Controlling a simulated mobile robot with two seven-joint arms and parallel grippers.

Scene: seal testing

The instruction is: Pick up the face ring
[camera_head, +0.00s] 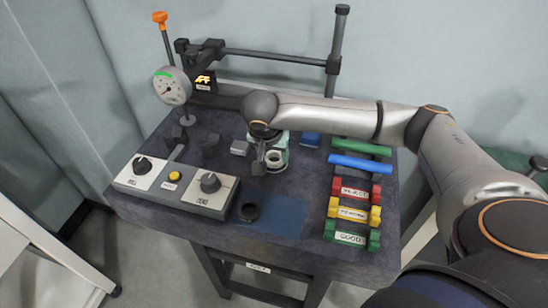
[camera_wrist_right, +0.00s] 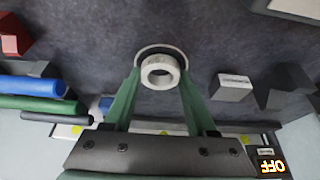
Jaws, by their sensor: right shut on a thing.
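The face ring is a pale grey ring with a round hole; it shows in the right wrist view (camera_wrist_right: 160,72) and near the middle of the table in the head view (camera_head: 276,158). My right gripper (camera_head: 268,160) reaches down to it from above. In the right wrist view its two green fingers (camera_wrist_right: 160,84) are shut on the ring, one at each side. A round, light-rimmed seat (camera_wrist_right: 160,49) shows right behind the ring; I cannot tell whether the ring still touches it. My left gripper is not in view.
A control box with knobs (camera_head: 176,186) stands left. A dial gauge (camera_head: 172,86) hangs on a stand behind it. Red (camera_head: 357,190), yellow (camera_head: 354,212) and green (camera_head: 351,236) labelled blocks line the right side.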

